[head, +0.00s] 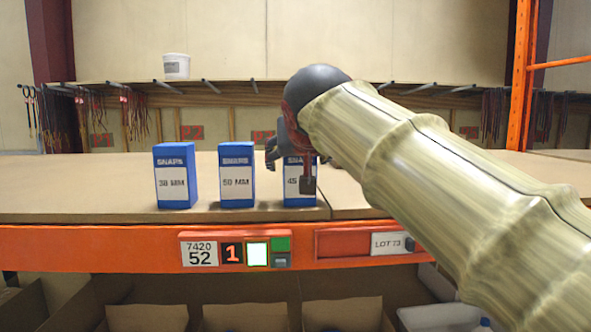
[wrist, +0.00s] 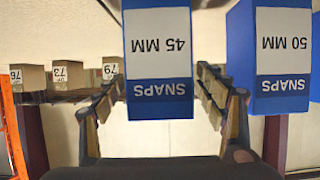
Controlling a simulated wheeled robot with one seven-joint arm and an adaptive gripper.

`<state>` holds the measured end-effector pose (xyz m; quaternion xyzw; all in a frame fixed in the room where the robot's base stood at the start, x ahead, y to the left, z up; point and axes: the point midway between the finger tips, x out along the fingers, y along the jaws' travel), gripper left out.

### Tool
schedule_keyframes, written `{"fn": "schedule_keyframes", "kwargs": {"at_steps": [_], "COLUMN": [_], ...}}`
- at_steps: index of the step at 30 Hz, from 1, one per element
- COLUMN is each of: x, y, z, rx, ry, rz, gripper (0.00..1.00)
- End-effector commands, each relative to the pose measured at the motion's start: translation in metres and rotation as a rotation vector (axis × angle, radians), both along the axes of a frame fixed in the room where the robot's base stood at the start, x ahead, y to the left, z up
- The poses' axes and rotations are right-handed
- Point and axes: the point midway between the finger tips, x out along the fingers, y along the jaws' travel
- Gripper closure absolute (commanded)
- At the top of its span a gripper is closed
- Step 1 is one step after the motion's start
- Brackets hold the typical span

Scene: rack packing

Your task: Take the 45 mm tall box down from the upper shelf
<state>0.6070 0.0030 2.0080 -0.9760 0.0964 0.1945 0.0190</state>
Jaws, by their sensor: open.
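The 45 mm box (head: 299,196) is blue with a white label and stands upright on the upper shelf (head: 110,190), the rightmost of three similar boxes. My gripper (head: 294,165) is open in front of it and hides part of its label in the head view. In the wrist view, which is upside down, the box (wrist: 158,60) lies between the two open fingers (wrist: 163,100), its label reading "45 MM". I cannot tell whether the fingers touch it. The 50 mm box (head: 237,175) stands just to its left in the head view and to its right in the wrist view (wrist: 283,55).
The 38 mm box (head: 175,177) stands farther left. An orange beam (head: 110,250) with tags and a lit panel runs along the shelf front. Open cartons (head: 145,317) sit below. Shelf room left of the boxes is clear. An orange upright (head: 519,85) stands at the right.

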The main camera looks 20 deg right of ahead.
Motion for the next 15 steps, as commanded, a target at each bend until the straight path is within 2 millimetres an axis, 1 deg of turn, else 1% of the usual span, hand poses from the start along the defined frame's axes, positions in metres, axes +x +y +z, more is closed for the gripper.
{"fn": "schedule_keyframes", "kwargs": {"at_steps": [4,15], "x": [-0.0002,-0.0004], "y": [0.0001,0.0003], "z": [-0.0005,-0.0001], "rx": [0.000,0.000], "ry": [0.000,0.000], "rz": [0.000,0.001], "gripper": [0.29,0.50]}}
